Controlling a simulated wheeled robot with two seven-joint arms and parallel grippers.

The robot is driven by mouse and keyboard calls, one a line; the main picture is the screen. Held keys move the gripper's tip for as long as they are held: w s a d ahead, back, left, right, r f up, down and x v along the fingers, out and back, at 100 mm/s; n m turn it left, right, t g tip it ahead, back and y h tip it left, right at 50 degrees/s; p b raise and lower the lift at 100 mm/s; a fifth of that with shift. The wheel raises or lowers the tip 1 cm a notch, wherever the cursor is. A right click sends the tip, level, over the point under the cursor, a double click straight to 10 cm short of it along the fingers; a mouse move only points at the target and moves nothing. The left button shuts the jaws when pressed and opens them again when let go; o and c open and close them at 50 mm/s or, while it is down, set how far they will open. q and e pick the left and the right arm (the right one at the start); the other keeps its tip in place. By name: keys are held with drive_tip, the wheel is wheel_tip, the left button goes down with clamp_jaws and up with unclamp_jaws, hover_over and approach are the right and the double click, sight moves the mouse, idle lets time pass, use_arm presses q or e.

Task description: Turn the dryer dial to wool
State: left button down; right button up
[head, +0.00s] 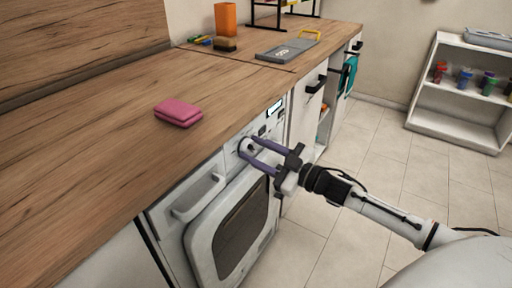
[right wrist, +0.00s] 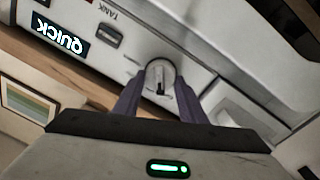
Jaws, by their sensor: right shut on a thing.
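My left gripper is out of view.
A drawer handle (head: 198,198) sits left of the dial, and a "TANK" button (right wrist: 109,36) is on the panel. A pink sponge (head: 178,112) lies on the worktop (head: 90,165) above. The tiled floor (head: 350,240) is clear; a white shelf (head: 455,115) stands at the right.

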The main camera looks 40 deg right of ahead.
drive_tip(key=n, duration=0.4)
drive_tip(key=shift+f, duration=0.15)
drive_tip(key=n, duration=0.5)
drive_tip(key=shift+f+y, duration=0.1)
drive_tip(key=shift+y, duration=0.3)
drive_tip(key=shift+n, duration=0.4)
drive_tip(key=o, duration=1.1)
drive_tip(key=shift+c, duration=0.2)
drive_tip(key=shift+s, duration=0.15)
drive_tip(key=v, duration=1)
drive_tip(key=shift+p, duration=0.3)
